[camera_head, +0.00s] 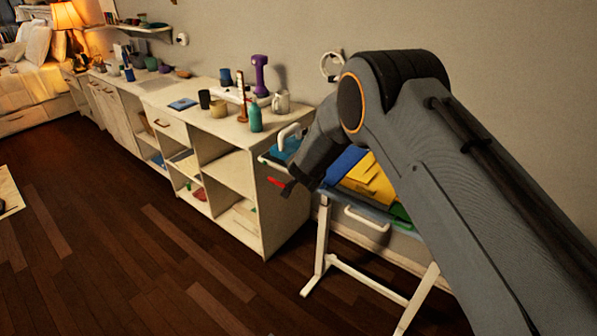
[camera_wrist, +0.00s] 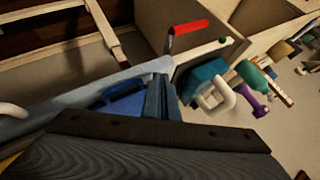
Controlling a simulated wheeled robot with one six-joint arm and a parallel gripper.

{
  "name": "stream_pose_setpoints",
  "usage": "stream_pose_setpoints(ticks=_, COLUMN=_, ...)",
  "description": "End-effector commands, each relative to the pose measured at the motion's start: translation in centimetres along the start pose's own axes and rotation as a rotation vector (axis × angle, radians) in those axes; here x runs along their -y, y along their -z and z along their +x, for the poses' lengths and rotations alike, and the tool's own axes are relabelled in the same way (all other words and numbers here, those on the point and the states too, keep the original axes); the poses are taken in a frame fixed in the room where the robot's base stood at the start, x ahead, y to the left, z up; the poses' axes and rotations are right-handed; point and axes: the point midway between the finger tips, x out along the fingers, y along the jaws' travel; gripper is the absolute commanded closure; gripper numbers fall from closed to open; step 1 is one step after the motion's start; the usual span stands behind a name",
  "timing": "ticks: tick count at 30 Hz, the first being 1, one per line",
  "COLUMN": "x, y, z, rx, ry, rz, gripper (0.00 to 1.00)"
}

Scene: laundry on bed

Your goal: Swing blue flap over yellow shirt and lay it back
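The yellow shirt (camera_head: 370,182) lies folded on a light blue board on a white stand, partly behind my arm in the head view. The blue flap (camera_head: 345,161) shows beside the shirt on its left, apparently flat; my arm hides part of it. A blue patch (camera_wrist: 125,103) in the wrist view may be the same flap. My gripper (camera_wrist: 160,78) is at the board's left end, left of the shirt in the head view. Its fingers look close together in the wrist view. I cannot tell whether anything is between them.
A white handle (camera_head: 367,218) is on the board's front edge; another white handle (camera_wrist: 218,100) is by a teal piece (camera_wrist: 203,78). A red lever (camera_wrist: 190,27) is close beyond my fingers. The cabinet (camera_head: 225,130) stands left, with bottles and mugs on top.

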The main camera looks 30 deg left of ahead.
Motion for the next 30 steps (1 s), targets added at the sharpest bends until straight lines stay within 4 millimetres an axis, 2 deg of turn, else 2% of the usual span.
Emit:
stream_pose_setpoints(ticks=19, x=0.0, y=0.2, z=0.0, rx=-0.001, ry=-0.006, rz=-0.001, gripper=1.0)
stream_pose_setpoints(ticks=30, x=2.2, y=1.5, z=-0.8, rx=-0.005, ry=-0.009, rz=0.004, gripper=1.0)
